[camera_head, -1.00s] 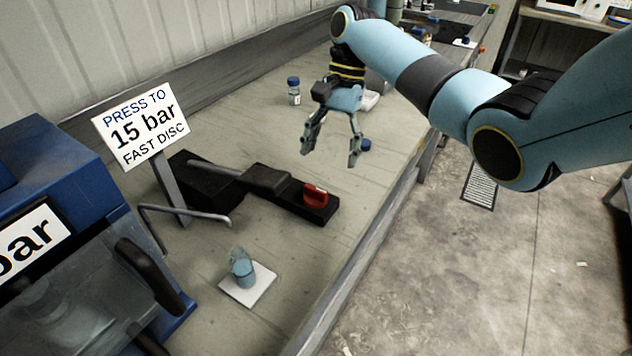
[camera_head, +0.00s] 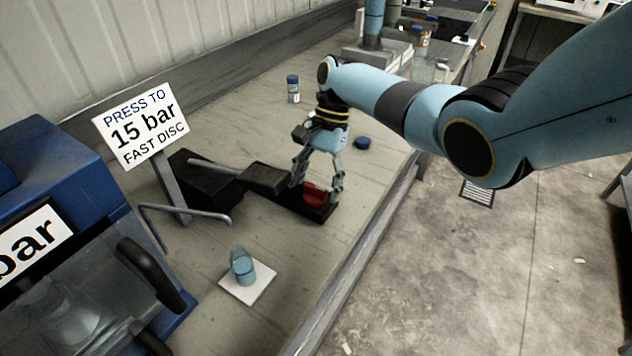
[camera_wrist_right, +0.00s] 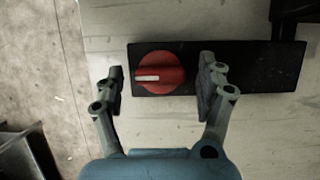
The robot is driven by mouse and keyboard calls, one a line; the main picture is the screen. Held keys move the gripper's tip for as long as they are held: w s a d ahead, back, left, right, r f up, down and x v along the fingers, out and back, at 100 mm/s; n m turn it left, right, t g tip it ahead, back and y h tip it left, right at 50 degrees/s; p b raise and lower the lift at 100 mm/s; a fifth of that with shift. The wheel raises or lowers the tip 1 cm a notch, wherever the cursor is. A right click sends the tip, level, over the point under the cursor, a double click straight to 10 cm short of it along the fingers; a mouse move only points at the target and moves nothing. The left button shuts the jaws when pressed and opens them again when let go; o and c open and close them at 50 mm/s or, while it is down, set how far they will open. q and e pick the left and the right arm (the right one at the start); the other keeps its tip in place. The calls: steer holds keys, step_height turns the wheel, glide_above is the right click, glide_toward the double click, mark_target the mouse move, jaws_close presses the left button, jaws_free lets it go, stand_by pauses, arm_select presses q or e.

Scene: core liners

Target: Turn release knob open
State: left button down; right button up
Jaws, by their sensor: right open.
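The red release knob (camera_head: 314,195) sits on the end of a black base plate (camera_head: 290,205) on the bench. In the right wrist view the knob (camera_wrist_right: 160,73) is round, with a white mark pointing left. My right gripper (camera_head: 317,184) is open, pointing down over the knob. In the right wrist view its fingers (camera_wrist_right: 162,85) stand on either side of the knob, with a gap on both sides. I cannot tell whether the fingertips have reached the plate's height. My left gripper is not in view.
A black pump body with a grey lever (camera_head: 215,168) stands left of the knob. A sign reading 15 bar (camera_head: 141,127) rises behind a bent metal handle. A blue cap (camera_head: 362,143) and a small bottle (camera_head: 293,88) stand further back. A blue-grey cup (camera_head: 242,268) is in front.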

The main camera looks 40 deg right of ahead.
steer(key=c, duration=1.2)
steer(key=shift+o, duration=0.2)
steer(key=n+g, duration=0.1)
steer(key=n, duration=0.1)
steer(key=n+h+b, duration=0.1)
steer(key=n, duration=0.2)
steer(key=shift+w+a+n+g, duration=0.1)
steer(key=shift+w+n+g, duration=0.05)
steer(key=shift+n+g, duration=0.2)
steer(key=n+h, duration=0.1)
steer(key=n, duration=0.1)
steer(key=n+g, duration=0.1)
steer(key=n, duration=0.1)
steer(key=shift+a+n+h, duration=0.1)
steer(key=shift+n+h, duration=0.15)
steer(key=shift+h, duration=0.15)
steer(key=n+h, duration=0.1)
steer(key=n, duration=0.2)
steer(key=shift+r+n, duration=0.1)
steer(key=shift+n, duration=0.2)
steer(key=shift+a+n+h+p, duration=0.1)
steer(key=shift+n+h+p, duration=0.9)
steer(key=shift+n, duration=1.1)
